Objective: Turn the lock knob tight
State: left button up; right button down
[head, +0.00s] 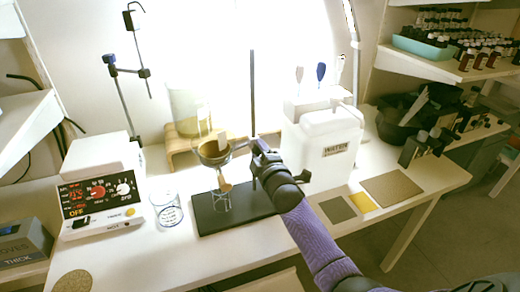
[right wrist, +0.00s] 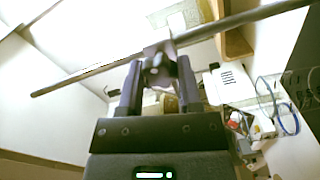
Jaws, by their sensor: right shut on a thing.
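A stand has a black base (head: 236,209) on the white table and an upright rod (head: 252,90). A ring holding a funnel-like bowl (head: 213,152) reaches left from the rod. My right gripper (head: 258,155) is at the rod, where the ring's arm meets it. In the right wrist view, its two fingers stand on either side of a small clamp block (right wrist: 157,48) with the lock knob (right wrist: 155,72) between the fingertips. The gripper is shut on the knob. The rod (right wrist: 85,74) crosses the wrist view diagonally. The knob is hidden in the head view.
A glass beaker (head: 168,211) stands left of the base, near a control box (head: 100,200). A white water canister (head: 325,145) stands close to the right of the gripper. Flat square pads (head: 391,188) lie farther right. A dark basin (head: 400,120) stands behind them.

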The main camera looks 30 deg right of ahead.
pick_arm(q)
jog(key=shift+t+h, duration=0.3)
jog(key=r+p, duration=0.1)
jog(key=w+d+r+p, duration=0.1)
jog(key=w+r+p, duration=0.1)
jog(key=shift+w+d+r+p, duration=0.1)
jog(key=shift+d+r+p, duration=0.25)
jog(key=shift+d, duration=0.05)
pick_arm(e)
jog(key=m, duration=1.8)
pick_arm(q)
jog(key=shift+s, duration=0.3)
pick_arm(e)
jog(key=shift+m, duration=0.4)
jog(key=shift+c, duration=1.4)
grip_release()
pick_arm(q)
jog(key=shift+r, duration=0.1)
pick_arm(e)
jog(key=shift+s, duration=0.1)
